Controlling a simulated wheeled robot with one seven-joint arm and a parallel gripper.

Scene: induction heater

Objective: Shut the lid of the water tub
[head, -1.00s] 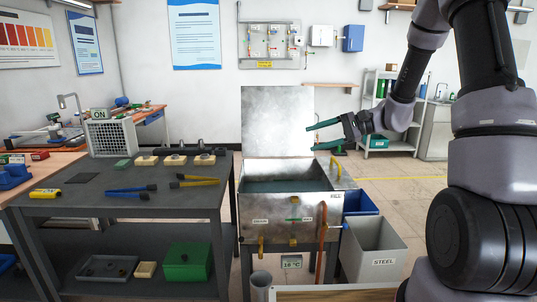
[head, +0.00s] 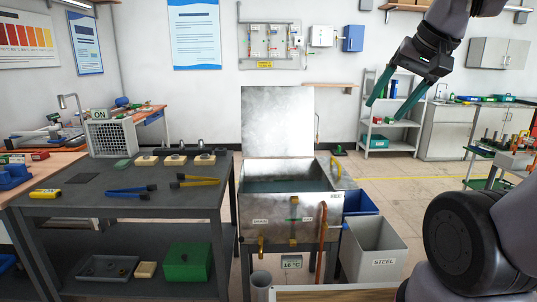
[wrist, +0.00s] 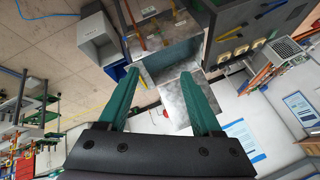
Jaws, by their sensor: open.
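The water tub (head: 285,208) is a metal box with water inside, standing on legs right of the dark table. Its lid (head: 278,121) is a plain metal sheet standing upright at the tub's back edge, so the tub is open. In the wrist view the tub (wrist: 168,52) and lid (wrist: 188,101) show between and beyond the fingers. My gripper (head: 392,100) has green fingers, is open and empty, and hangs in the air above and right of the lid, clear of it. It also shows in the wrist view (wrist: 163,83).
The dark table (head: 110,225) with tongs (head: 132,191) and small blocks is left of the tub. A grey steel bin (head: 372,250) and a blue bin (head: 360,203) stand at its right. A shelf (head: 392,135) stands behind.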

